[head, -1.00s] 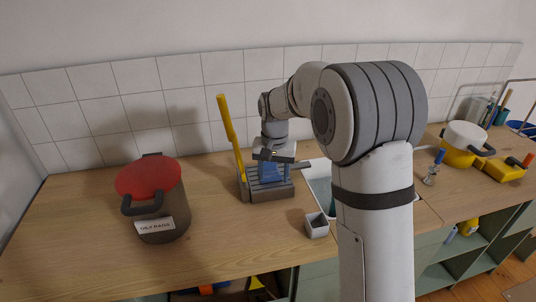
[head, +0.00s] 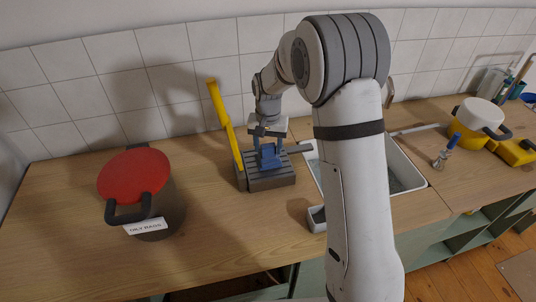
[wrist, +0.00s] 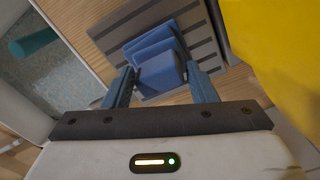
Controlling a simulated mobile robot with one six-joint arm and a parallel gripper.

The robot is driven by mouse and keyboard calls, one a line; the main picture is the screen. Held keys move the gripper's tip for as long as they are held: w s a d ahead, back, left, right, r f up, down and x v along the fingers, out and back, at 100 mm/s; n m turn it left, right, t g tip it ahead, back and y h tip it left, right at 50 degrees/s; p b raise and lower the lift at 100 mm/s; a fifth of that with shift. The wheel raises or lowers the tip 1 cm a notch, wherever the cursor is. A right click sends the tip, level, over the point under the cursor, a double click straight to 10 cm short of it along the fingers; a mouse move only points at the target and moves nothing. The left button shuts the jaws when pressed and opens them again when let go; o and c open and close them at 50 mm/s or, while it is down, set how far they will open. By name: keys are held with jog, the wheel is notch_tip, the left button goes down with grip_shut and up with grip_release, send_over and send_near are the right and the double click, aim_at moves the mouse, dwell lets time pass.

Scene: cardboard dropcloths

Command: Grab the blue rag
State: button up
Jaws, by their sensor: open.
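The blue rag (head: 268,158) is a folded, upright bundle on a grey slatted block (head: 268,183) on the wooden counter. In the wrist view the rag (wrist: 158,62) shows as several blue folds. My gripper (wrist: 158,74) is open, with one blue-grey finger on each side of the rag's near end. I cannot tell whether either finger touches it. In the head view my gripper (head: 268,146) points down over the block, and its fingers partly hide the rag.
A yellow handle (head: 226,122) rises close beside the block's left side; it fills the wrist view's right (wrist: 285,45). A sink (head: 403,171) lies to the right. A red-lidded pot (head: 135,173) labelled "OILY RAGS" stands left. Counter between pot and block is clear.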

jog(key=shift+f, duration=0.65)
jog(key=shift+s, duration=0.1)
jog(key=shift+c, duration=0.4)
grip_shut()
